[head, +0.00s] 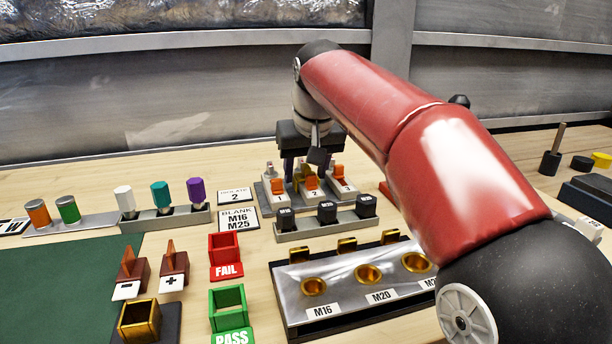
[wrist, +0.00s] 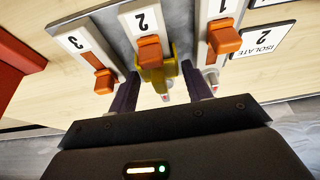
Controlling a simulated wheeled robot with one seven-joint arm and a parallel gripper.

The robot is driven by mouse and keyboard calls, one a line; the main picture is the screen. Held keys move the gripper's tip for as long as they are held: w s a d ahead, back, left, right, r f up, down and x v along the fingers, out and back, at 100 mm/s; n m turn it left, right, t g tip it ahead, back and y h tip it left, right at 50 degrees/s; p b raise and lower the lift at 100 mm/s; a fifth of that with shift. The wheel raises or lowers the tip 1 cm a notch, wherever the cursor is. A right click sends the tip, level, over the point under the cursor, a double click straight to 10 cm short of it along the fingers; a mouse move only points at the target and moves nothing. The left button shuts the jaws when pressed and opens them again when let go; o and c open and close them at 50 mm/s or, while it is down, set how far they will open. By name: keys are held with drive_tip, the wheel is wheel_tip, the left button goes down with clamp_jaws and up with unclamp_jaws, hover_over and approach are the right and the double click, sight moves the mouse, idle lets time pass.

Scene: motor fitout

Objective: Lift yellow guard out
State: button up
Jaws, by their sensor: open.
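The yellow guard (wrist: 157,75) sits at switch 2 (wrist: 146,22) on the isolator panel, partly behind that switch's orange lever (wrist: 149,48). In the head view only slivers of yellow show beneath my gripper. My gripper (wrist: 160,88) is open, with one dark finger on each side of the guard. I cannot tell whether either finger touches it. In the head view my gripper (head: 303,170) points down over the back of the panel.
Switch 3 (wrist: 78,45) and switch 1 (wrist: 222,12) stand close on either side. A rack of black blocks (head: 327,222) stands in front of the panel. The M16/M20 gland tray (head: 345,316) lies nearer, and red FAIL (head: 224,271) and green PASS bins (head: 229,340) lie left.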

sight(306, 165)
drive_tip(key=c, duration=0.6)
drive_tip(key=shift+r, duration=0.15)
drive_tip(key=shift+c, duration=0.2)
wheel_tip(306, 165, up, 10)
drive_tip(key=shift+f, duration=0.15)
idle(0.4)
